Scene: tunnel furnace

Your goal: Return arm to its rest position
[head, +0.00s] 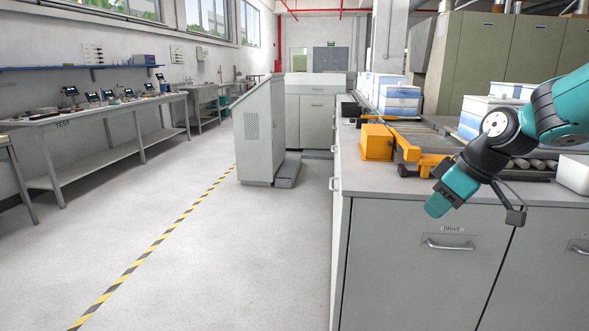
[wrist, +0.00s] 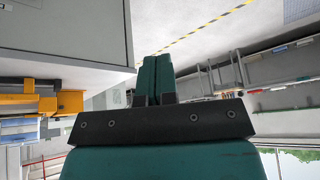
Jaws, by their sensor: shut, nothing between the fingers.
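My arm is teal and black and enters from the right in the head view. My gripper (head: 437,207) hangs in front of the grey cabinet with the drive label, tilted down and to the left, near the counter's front edge. In the wrist view my gripper (wrist: 154,62) shows its two teal fingers pressed together. It is shut and nothing is held between them.
The counter (head: 372,184) carries an orange block (head: 376,142), a roller conveyor and white-and-blue boxes (head: 400,100). A grey console (head: 262,130) stands in the middle. A long workbench (head: 100,112) lines the left wall. The floor (head: 220,250) left of the counter is clear.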

